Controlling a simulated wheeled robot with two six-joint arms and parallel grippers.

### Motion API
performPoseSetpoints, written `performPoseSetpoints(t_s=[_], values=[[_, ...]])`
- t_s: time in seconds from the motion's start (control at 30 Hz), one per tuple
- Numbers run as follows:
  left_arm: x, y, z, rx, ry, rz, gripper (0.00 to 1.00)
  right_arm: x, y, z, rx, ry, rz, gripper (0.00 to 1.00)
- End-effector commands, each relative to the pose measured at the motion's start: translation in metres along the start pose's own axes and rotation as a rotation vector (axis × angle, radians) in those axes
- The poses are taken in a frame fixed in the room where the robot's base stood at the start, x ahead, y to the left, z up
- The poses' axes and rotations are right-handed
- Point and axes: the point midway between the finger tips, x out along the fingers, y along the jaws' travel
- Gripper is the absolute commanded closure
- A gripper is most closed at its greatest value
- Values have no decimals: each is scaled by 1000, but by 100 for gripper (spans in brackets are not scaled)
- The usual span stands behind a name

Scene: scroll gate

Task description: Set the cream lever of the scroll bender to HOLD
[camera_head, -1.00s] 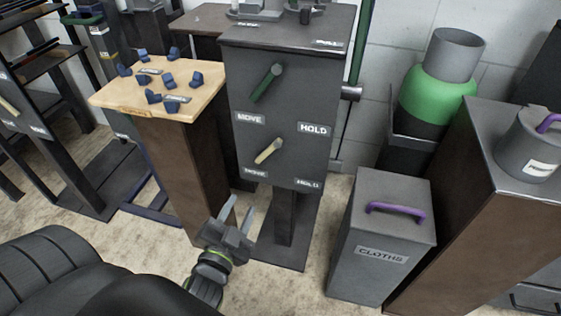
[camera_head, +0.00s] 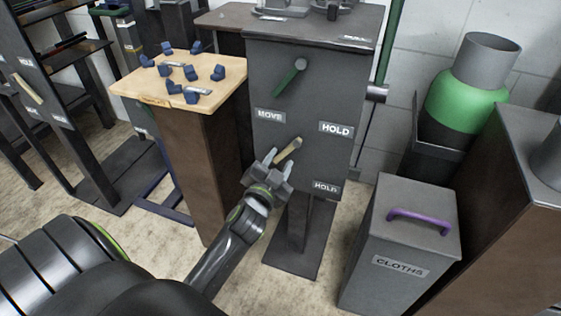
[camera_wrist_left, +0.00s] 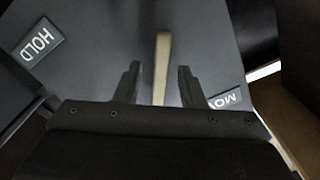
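The scroll bender is a dark grey cabinet (camera_head: 310,105) on a stand. Its cream lever (camera_head: 289,150) is the lower one on the front face and slants down to the left, towards the MOVE side. My left gripper (camera_head: 272,158) is open at the lever's lower end. In the left wrist view the cream lever (camera_wrist_left: 161,68) stands between the two open fingers (camera_wrist_left: 155,80), with a gap on either side. The lower HOLD label (camera_head: 326,187) is right of the lever; the lower left label is hidden behind my gripper. My right gripper is not in view.
A green lever (camera_head: 290,78) sits above on the same face, between the MOVE (camera_head: 269,116) and upper HOLD (camera_head: 336,129) labels. A wooden stand (camera_head: 150,88) with blue pieces is at left. A grey CLOTHS bin (camera_head: 405,235) stands at right.

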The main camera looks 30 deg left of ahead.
Motion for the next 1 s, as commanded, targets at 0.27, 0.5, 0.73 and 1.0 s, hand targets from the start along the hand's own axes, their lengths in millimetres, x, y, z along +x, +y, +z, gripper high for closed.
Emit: performPoseSetpoints(t_s=[0.27,0.5,0.73,1.0], values=[[13,0,0,1,0,0,64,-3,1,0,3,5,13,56],[13,0,0,0,0,0,68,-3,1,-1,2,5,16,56],[13,0,0,0,0,0,98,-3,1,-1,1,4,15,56],[13,0,0,0,0,0,100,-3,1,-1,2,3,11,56]])
